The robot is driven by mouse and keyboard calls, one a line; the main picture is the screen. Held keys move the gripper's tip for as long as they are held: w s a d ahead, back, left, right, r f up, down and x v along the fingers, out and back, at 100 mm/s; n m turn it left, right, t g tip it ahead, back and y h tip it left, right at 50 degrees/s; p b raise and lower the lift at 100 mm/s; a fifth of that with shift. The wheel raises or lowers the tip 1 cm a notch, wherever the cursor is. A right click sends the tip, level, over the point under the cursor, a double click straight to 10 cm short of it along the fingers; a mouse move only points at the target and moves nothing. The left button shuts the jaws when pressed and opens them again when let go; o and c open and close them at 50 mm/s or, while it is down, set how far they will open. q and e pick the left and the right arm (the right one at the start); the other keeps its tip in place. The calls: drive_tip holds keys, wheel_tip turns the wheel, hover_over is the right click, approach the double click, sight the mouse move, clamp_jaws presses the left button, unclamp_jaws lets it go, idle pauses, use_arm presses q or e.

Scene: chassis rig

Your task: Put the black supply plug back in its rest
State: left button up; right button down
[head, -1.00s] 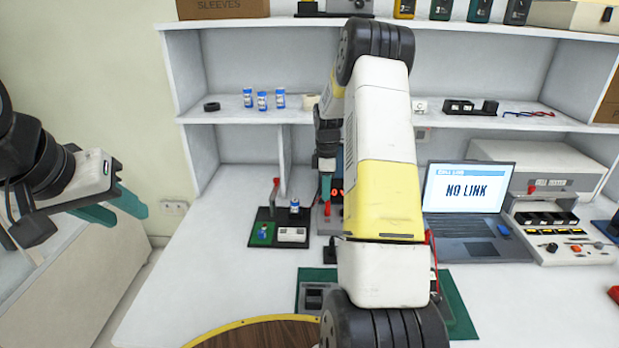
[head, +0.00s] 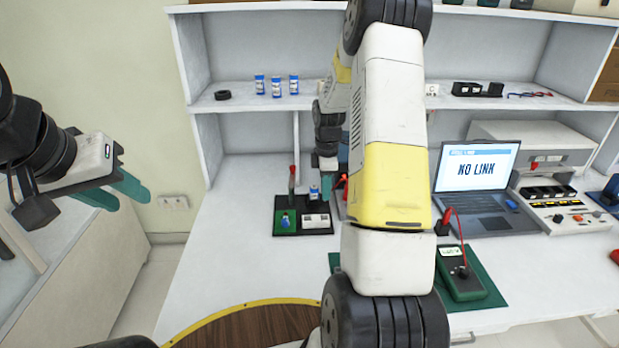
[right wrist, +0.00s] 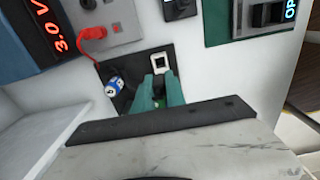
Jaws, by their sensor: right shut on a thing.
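My right gripper (right wrist: 158,92) is shut in the right wrist view, held above a black board (head: 322,232). I take what it holds to be the black supply plug, but the fingers hide it and I cannot make out its shape. A small black block (right wrist: 180,8), perhaps the rest, stands on the table beyond the board at the top edge of the right wrist view. My left gripper (head: 125,192) is open and empty at the far left, off the table.
The board carries a blue-white cell (right wrist: 115,85), a white block (right wrist: 160,62) and a red-handled lever (head: 292,180). The supply (right wrist: 48,30) reads 3.0 V. A green meter (head: 462,272), a laptop (head: 475,188) and a tester stand right. The table's left front is clear.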

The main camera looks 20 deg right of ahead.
drive_tip(key=shift+f, duration=2.9)
drive_tip(key=shift+f, duration=1.4)
drive_tip(key=c, duration=1.3)
unclamp_jaws()
wheel_tip(320, 180, up, 8)
drive_tip(key=shift+f, duration=0.15)
